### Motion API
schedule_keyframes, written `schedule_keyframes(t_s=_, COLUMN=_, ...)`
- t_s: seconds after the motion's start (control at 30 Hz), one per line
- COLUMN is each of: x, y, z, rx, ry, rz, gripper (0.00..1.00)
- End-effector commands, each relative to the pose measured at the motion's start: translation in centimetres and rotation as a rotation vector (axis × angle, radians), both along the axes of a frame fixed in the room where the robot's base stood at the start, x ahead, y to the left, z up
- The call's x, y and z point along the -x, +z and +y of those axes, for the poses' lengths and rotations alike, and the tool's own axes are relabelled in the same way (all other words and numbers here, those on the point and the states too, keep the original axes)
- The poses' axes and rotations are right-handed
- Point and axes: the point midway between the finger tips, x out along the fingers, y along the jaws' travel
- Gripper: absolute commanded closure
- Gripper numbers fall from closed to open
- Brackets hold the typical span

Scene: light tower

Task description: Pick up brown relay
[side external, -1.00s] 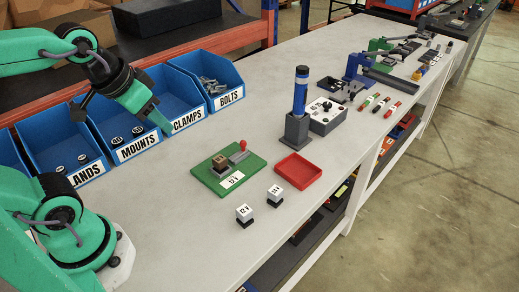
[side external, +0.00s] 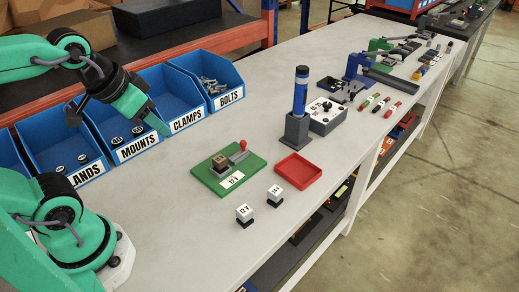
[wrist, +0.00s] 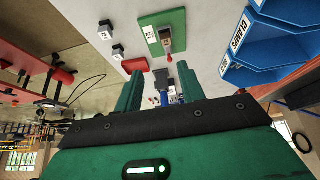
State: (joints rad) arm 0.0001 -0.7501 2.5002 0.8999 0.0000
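The brown relay (side external: 221,161) is a small brown block seated in a grey socket on the green board (side external: 253,163), which carries a white label and a red-knobbed lever (side external: 241,147). The relay also shows in the wrist view (wrist: 166,32), on the green board near the top. My gripper (side external: 166,131) is in the air in front of the blue bins, left of and apart from the board. In the wrist view, my gripper's two green fingers (wrist: 160,88) are apart with nothing between them, so it is open.
Two white-topped blocks (side external: 244,213) (side external: 275,193) stand in front of the board. A red tray (side external: 298,170) lies to its right. A grey holder with a blue cylinder (side external: 300,92) stands behind the tray. Blue bins (side external: 180,108) line the back edge. The bench left of the board is clear.

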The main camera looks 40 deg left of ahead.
Motion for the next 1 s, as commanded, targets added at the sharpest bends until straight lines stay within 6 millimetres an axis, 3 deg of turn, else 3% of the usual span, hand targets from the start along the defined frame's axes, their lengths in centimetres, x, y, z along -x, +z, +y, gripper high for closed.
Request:
schedule_keyframes(t_s=0.27, x=0.0, y=0.0, z=0.0, rx=0.000, ry=0.000, rz=0.000, gripper=0.61)
schedule_keyframes(t_s=0.4, x=0.0, y=0.0, z=0.0, rx=0.000, ry=0.000, rz=0.000, gripper=0.45)
schedule_keyframes(t_s=0.77, x=-0.2, y=0.0, z=0.0, rx=0.000, ry=0.000, rz=0.005, gripper=0.45)
schedule_keyframes(t_s=1.0, x=-1.6, y=-0.3, z=0.1, rx=-0.001, ry=0.000, rz=0.049, gripper=0.45)
